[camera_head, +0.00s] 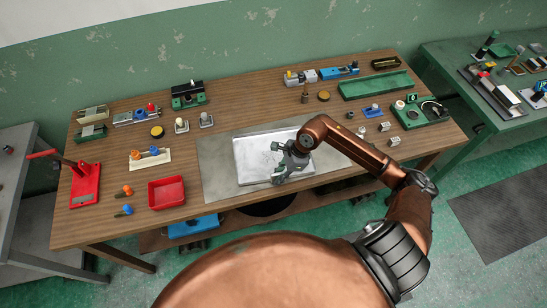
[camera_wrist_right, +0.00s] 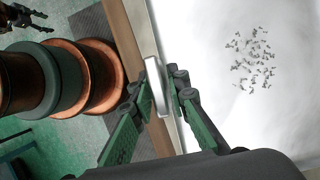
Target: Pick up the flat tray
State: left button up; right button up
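The flat tray (camera_head: 258,178) is a pale, shallow metal sheet with a raised rim, lying on a grey mat at the front middle of the wooden bench. My right gripper (camera_head: 288,158) is over the tray's right part in the head view. In the right wrist view the tray (camera_wrist_right: 225,110) fills the right half. The right gripper's green-padded fingers (camera_wrist_right: 162,85) stand on both sides of a light upright handle or edge piece and appear closed on it. Part of the tray is hidden under my arm. A dark gripper, my left, shows at the top left (camera_wrist_right: 22,18).
A red bin (camera_head: 166,193) and a red press (camera_head: 84,184) stand to the left. A long green tray (camera_head: 375,85) and small parts lie at the back right. A grey mat (camera_head: 213,175) surrounds the tray. A cluster of small dark marks (camera_wrist_right: 250,60) shows on the tray.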

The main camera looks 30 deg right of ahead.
grip_shut()
jog(key=shift+r, duration=0.2)
dwell(0.4)
